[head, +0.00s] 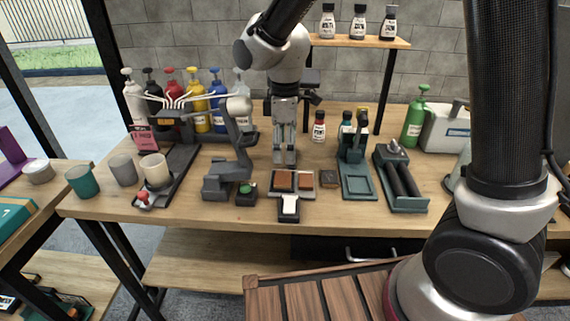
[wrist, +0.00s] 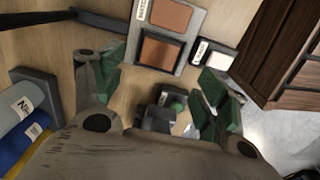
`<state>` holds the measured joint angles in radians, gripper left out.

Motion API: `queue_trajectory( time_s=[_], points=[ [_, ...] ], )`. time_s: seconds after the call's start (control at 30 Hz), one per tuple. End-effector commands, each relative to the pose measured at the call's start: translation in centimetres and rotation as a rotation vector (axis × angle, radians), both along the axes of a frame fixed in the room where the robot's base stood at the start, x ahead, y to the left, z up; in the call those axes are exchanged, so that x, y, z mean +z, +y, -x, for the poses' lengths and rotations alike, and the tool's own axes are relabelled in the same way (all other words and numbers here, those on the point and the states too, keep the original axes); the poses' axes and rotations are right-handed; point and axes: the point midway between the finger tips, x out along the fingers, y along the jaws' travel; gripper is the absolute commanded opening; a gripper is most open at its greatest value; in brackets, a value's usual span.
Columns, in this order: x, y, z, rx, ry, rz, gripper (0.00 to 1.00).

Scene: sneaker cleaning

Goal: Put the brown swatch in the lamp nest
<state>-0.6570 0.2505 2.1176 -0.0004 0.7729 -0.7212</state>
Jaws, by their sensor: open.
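Two brownish swatches lie on a grey tray (head: 279,196): a darker brown one (head: 284,181) on the left and a lighter orange-brown one (head: 304,181) on the right. In the wrist view the darker brown swatch (wrist: 160,53) is nearer my fingers, the lighter one (wrist: 170,13) beyond it. My gripper (head: 285,160) is open and empty, above the table just behind the tray in the head view; its green fingers (wrist: 160,85) are spread in the wrist view. A desk lamp (head: 242,150) stands left of the tray. I cannot tell which part is its nest.
A dark box with a green button (head: 245,195) sits beside the lamp base. A dark holder with a white card (head: 289,208) is in front of the tray. A small dark square piece (head: 329,179) and a green stand (head: 357,182) are right. Several pump bottles (head: 195,95) line the back.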

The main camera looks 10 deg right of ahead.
Motion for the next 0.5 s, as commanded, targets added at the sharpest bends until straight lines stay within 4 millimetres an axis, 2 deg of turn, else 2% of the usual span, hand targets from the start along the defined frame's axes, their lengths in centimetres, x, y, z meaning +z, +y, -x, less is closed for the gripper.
queue_trajectory(
  time_s=[0.03,0.2,0.5],
  points=[
    [1.1,0.1,-0.1,0.0,-0.004,-0.003,0.75],
    [3.5,0.0,0.0,0.0,-0.001,-0.002,0.75],
    [4.5,-0.2,0.0,-0.006,-0.001,-0.001,0.75]
  ],
)
